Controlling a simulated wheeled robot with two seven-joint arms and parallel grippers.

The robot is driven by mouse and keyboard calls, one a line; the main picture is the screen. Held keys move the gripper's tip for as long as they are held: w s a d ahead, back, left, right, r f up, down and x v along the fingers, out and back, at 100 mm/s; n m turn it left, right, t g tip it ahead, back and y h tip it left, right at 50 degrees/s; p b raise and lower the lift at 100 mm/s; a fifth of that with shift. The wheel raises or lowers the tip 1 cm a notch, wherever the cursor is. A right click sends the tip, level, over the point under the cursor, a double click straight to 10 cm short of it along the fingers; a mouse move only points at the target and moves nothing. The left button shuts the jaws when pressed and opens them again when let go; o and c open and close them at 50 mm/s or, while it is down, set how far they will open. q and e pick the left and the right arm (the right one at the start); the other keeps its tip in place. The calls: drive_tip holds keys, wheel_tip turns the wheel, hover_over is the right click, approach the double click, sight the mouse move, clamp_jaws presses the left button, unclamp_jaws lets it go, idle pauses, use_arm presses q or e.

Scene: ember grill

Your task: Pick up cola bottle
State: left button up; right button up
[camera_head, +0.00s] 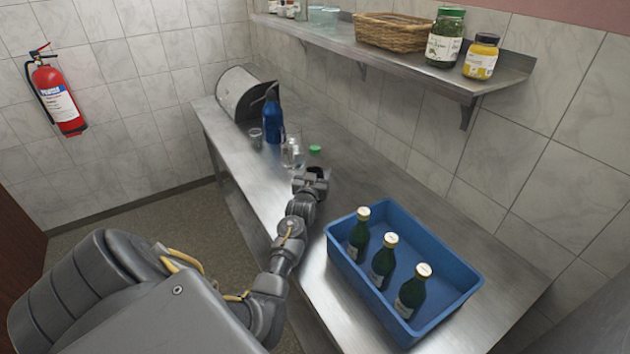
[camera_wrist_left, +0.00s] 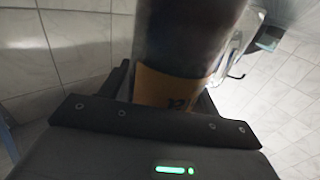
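A dark bottle with an orange label, which looks like the cola bottle (camera_wrist_left: 185,45), fills the top middle of the left wrist view. My left gripper (camera_wrist_left: 168,100) has a finger close against each side of it, around the label, and appears shut on it. In the head view my left gripper (camera_head: 318,174) is over the steel counter, left of the blue crate. Only a small dark patch shows between its fingers there, and the rest of the bottle is hidden. My right gripper is not in view.
A blue crate (camera_head: 455,312) with green bottles stands on the counter (camera_head: 345,175). A clear glass vessel (camera_head: 291,154), a green lid (camera_head: 315,149), a blue bottle (camera_head: 272,118) and a small cup (camera_head: 256,137) are beyond my gripper. A wall shelf (camera_head: 400,65) overhangs the counter's back.

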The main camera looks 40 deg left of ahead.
sight(314, 156)
use_arm(q)
drive_tip(key=c, duration=0.9)
drive_tip(key=shift+r, duration=0.15)
drive_tip(key=shift+r+b, duration=0.25)
drive_tip(key=shift+b, duration=0.1)
wheel_tip(314, 156, up, 2)
drive_tip(key=shift+r+b, duration=0.1)
drive_tip(key=shift+b, duration=0.6)
drive_tip(key=s+r, duration=0.1)
drive_tip(key=r, duration=0.1)
drive_tip(key=s+d+r, duration=0.1)
drive_tip(key=s+r, duration=0.1)
drive_tip(key=s+d+r+b, duration=0.1)
drive_tip(key=shift+s+d+r, duration=0.2)
drive_tip(key=shift+r, duration=0.2)
drive_tip(key=s+d+r, duration=0.1)
drive_tip(key=s, duration=0.1)
drive_tip(key=s+d+r+b, duration=0.1)
drive_tip(key=s+d, duration=0.1)
drive_tip(key=s, duration=0.1)
drive_tip(key=s+d+r+b, duration=0.1)
drive_tip(key=s+r, duration=0.1)
drive_tip(key=shift+s+d+r, duration=0.1)
drive_tip(key=shift+s+d, duration=0.05)
drive_tip(key=shift+s, duration=0.25)
